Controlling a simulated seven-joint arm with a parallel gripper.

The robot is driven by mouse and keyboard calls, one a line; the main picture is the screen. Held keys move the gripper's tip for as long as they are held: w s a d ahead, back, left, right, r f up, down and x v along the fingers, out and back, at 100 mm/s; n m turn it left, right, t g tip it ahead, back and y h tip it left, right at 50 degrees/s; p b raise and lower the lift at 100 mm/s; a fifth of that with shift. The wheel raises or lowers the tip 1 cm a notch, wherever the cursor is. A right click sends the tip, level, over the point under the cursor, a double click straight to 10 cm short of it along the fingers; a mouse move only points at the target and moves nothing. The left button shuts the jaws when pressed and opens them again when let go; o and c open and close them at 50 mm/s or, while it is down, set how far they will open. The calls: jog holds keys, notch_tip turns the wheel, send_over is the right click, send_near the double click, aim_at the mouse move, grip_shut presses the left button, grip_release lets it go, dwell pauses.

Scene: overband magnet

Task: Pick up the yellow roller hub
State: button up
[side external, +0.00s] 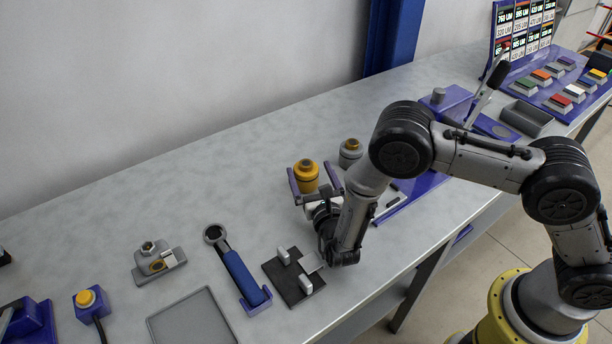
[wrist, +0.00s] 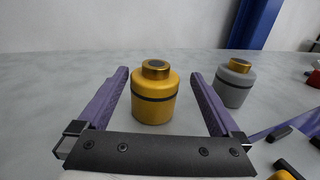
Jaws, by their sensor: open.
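The yellow roller hub (side external: 307,174) stands upright on the grey bench, a squat yellow cylinder with a dark band and a smaller ringed top. In the wrist view the hub (wrist: 155,97) is centred between the two purple fingers of my gripper (wrist: 160,88). My gripper (side external: 315,179) is open, with one finger on each side of the hub. A gap shows between each finger and the hub in the wrist view, so the fingers look apart from it.
A similar grey hub (side external: 350,152) stands just right of the yellow one, outside the right finger; it also shows in the wrist view (wrist: 233,86). A blue-handled wrench (side external: 240,270) and a black fixture (side external: 290,278) lie nearer the front. The bench behind the hub is clear.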

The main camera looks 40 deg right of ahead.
aim_at(303, 160)
jog(key=shift+a+x, duration=0.15)
jog(key=shift+x, duration=1.15)
jog(key=shift+a+x, duration=0.15)
jog(key=shift+x, duration=1.2)
grip_shut()
jog(key=shift+r, duration=0.15)
